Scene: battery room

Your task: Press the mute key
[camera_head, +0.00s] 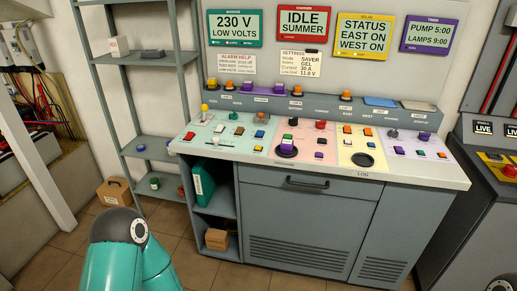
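The console (262,168) has a worktop split into pale green, pink, yellow and lilac sections. The keys on it are small, in white, orange, blue, red, green and purple. Their labels are too small to read, so I cannot tell which is the mute key. An "ALARM HELP" card (236,64) hangs on the wall above the left section; its small text is blurred. Neither gripper is in view.
Wall displays (234,28) hang above the console, with a settings card (301,63) below them. A raised ledge (325,106) with orange and purple knobs runs along the back. Grey shelves (150,60) stand left; another cabinet (470,180) stands right. Tiled floor (200,270) shows in front.

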